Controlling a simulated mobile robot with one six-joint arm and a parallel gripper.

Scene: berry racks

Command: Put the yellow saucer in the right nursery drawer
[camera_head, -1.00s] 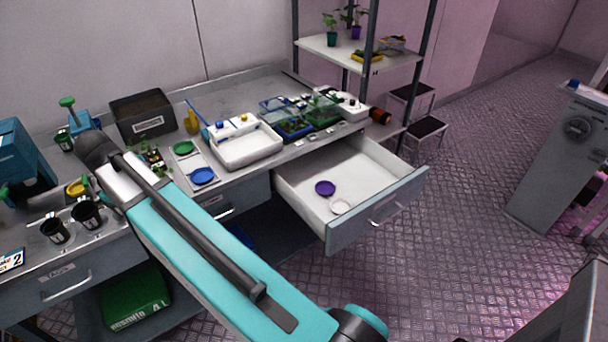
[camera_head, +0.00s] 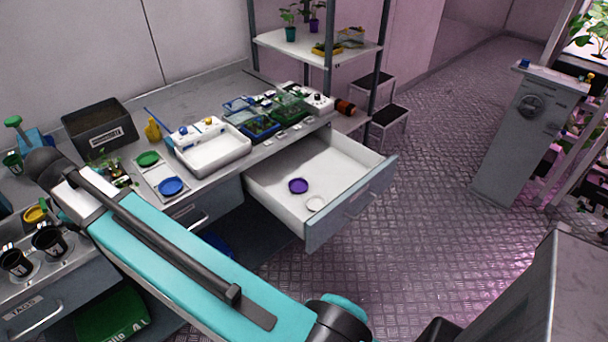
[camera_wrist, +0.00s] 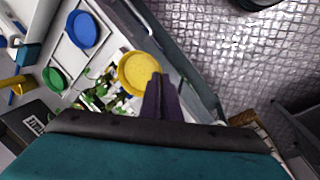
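The yellow saucer (camera_wrist: 135,74) is in the wrist view, at the tips of my gripper (camera_wrist: 160,82). The dark fingers are close together and overlap the saucer's edge; they look shut on it. In the head view my arm hides the gripper. A yellow round thing (camera_head: 35,214) shows left of my arm there; I cannot tell whether it is the same saucer. The right drawer (camera_head: 335,226) is pulled out and open.
A blue saucer (camera_head: 171,186) and a green saucer (camera_head: 148,159) lie on the worktop beside a white tray (camera_head: 215,158). Black pots (camera_head: 48,242) stand at the left. A shelf rack (camera_head: 320,50) rises behind the drawer. The drawer's back part is clear.

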